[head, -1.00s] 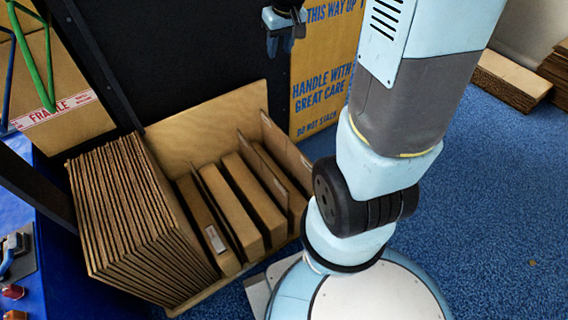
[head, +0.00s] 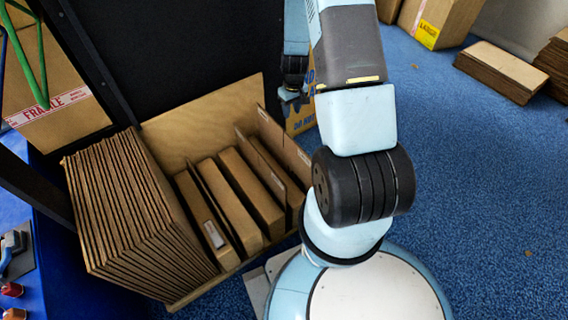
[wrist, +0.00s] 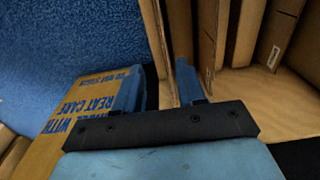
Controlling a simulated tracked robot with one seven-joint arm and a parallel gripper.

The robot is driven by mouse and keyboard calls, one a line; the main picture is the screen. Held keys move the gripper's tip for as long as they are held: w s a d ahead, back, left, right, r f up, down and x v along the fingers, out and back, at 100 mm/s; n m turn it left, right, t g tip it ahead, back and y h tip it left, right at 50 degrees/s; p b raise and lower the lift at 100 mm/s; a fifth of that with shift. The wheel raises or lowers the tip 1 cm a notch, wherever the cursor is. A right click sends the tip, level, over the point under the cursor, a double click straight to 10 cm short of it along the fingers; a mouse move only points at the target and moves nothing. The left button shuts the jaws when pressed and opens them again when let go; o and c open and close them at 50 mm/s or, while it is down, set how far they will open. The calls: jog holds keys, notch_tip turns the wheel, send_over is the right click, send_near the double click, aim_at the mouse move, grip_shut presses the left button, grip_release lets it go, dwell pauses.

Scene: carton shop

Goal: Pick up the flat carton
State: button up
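A rack (head: 200,130) holds several brown flat cartons on edge. A thick row of them (head: 135,215) leans at its left, and separate ones (head: 232,200) stand in slots to the right. I cannot tell which one the task means. My gripper (head: 292,98) points down beyond the rack's far right corner, before the printed box. In the wrist view my gripper (wrist: 157,80) is open with two blue fingers apart. A brown board edge (wrist: 162,40) shows between and beyond the fingers; its distance is unclear. Other boards (wrist: 245,35) stand to the right.
A large box with blue lettering (wrist: 85,125) stands close by the fingers, left in the wrist view. A black panel (head: 190,50) rises behind the rack. Flat stacks (head: 500,70) and a labelled box (head: 432,22) lie at the far right. Blue floor (head: 480,200) is clear.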

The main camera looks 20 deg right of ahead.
send_over(293, 147)
jog(key=d, duration=0.1)
notch_tip(293, 147, down, 7)
jog(key=shift+w+a+f, duration=0.1)
jog(key=shift+a+f, duration=0.05)
jog(key=shift+f, duration=3.1)
jog(key=shift+w+a+f, duration=0.1)
jog(key=shift+a+f, duration=0.05)
jog(key=shift+f, duration=3.05)
grip_shut()
